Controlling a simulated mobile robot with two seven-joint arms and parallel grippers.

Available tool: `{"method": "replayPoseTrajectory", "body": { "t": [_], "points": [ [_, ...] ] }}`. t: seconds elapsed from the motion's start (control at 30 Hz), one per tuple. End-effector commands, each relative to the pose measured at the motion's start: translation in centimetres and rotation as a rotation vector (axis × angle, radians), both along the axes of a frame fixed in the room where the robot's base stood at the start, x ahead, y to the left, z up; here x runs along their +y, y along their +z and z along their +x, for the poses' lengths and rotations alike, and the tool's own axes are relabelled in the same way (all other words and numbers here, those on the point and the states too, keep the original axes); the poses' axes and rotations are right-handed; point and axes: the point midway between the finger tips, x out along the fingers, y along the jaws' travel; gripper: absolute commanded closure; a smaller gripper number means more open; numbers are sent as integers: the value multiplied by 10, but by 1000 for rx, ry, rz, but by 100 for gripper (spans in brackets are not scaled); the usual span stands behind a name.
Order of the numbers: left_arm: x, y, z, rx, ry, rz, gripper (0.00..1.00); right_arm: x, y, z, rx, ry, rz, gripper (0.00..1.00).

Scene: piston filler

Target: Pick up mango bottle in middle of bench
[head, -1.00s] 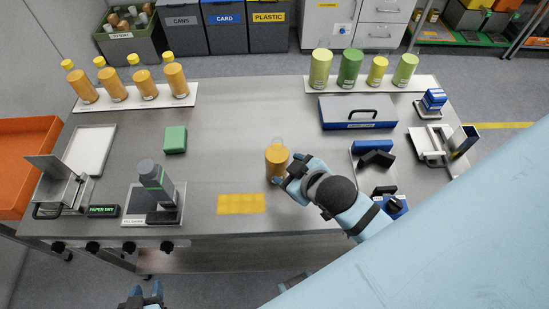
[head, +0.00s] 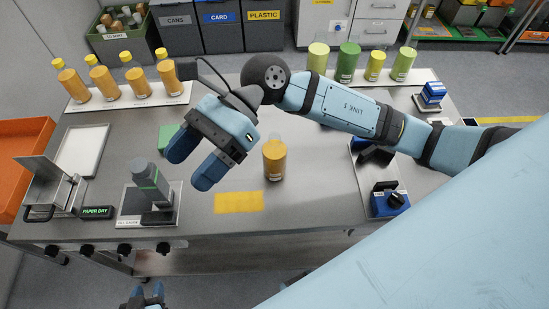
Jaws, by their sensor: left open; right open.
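The mango bottle (head: 274,160) stands upright near the middle of the bench (head: 300,200). It is orange with a clear top and no coloured cap showing. My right gripper (head: 190,167) is open and empty, raised above the bench to the left of the bottle and apart from it. Its fingers point down and to the left. My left gripper (head: 143,296) is low at the bottom edge of the view, in front of the bench, open and empty.
Several yellow-capped orange bottles (head: 103,76) stand on a white tray at the back left. Several green bottles (head: 348,62) stand at the back right. A green block (head: 167,138) is partly hidden by my gripper.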

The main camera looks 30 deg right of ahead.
Motion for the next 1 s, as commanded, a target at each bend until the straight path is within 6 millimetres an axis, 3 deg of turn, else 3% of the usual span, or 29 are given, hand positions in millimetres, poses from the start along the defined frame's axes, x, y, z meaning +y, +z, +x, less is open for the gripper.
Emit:
{"method": "replayPoseTrajectory", "body": {
  "t": [0.1, 0.17, 0.3, 0.4, 0.57, 1.0],
  "points": [
    [0, -4, 0, 0, -1, -1, 57, -42, -40, 22, -317, 142, -396, 35],
    [-1, -6, 0, 0, -2, -1, 57, -69, -52, 38, -434, 197, -586, 35],
    [-1, -7, 0, 0, -3, -2, 57, -128, -55, 72, -597, 274, -951, 35],
    [-2, -8, 0, 0, -3, -2, 57, -157, -49, 86, -645, 298, -1119, 35],
    [-2, -7, 0, 0, -3, -2, 57, -177, -48, 94, -663, 313, -1233, 35],
    [-1, 2, 0, -2, -4, -2, 57, -185, -121, 98, -661, 314, -1234, 35]
  ]
}}
